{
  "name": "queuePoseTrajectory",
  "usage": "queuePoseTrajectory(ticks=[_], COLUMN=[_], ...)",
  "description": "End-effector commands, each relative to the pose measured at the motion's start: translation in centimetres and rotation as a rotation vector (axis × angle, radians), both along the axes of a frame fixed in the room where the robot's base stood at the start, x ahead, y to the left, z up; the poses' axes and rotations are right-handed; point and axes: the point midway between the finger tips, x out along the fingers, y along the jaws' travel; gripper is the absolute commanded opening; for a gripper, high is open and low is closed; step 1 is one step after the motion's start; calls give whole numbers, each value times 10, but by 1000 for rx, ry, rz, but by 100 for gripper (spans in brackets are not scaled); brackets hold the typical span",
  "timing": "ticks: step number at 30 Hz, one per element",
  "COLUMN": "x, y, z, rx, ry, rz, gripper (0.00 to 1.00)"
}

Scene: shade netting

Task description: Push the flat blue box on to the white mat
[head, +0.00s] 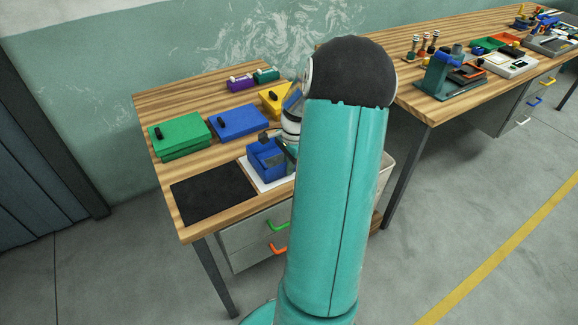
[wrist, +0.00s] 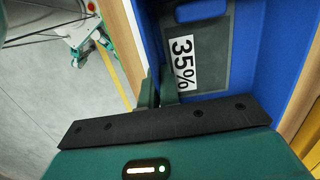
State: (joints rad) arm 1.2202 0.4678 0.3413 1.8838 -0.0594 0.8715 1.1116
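A flat blue box (head: 238,121) with a black handle lies on the wooden table, behind the white mat. The white mat (head: 263,185) shows as a strip at its left and front edges. An open blue box (head: 267,163) stands over the mat and hides most of it. In the wrist view a blue box interior (wrist: 250,50) holds a grey panel with a "35%" label. My gripper (wrist: 160,88) has its dark green fingers close together at the box's near left wall. Whether they are closed on this wall is unclear.
A black mat (head: 213,194) lies left of the white one. A green box (head: 180,134), yellow box (head: 274,98), purple box (head: 240,83) and teal box (head: 267,75) stand around the blue one. Another table (head: 432,102) is at right. Drawers (head: 250,240) sit below.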

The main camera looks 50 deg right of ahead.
Motion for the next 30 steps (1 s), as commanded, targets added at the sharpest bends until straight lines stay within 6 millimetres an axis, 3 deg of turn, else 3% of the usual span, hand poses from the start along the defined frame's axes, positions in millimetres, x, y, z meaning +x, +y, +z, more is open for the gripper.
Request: queuePoseTrajectory(ticks=[11,16,25,30], x=[2,1,0,-1], y=[3,3,0,-3], z=[0,0,1,17], rx=[1,0,0,-3], ry=[0,1,1,0], rz=[3,3,2,1], gripper=[0,29,29,29])
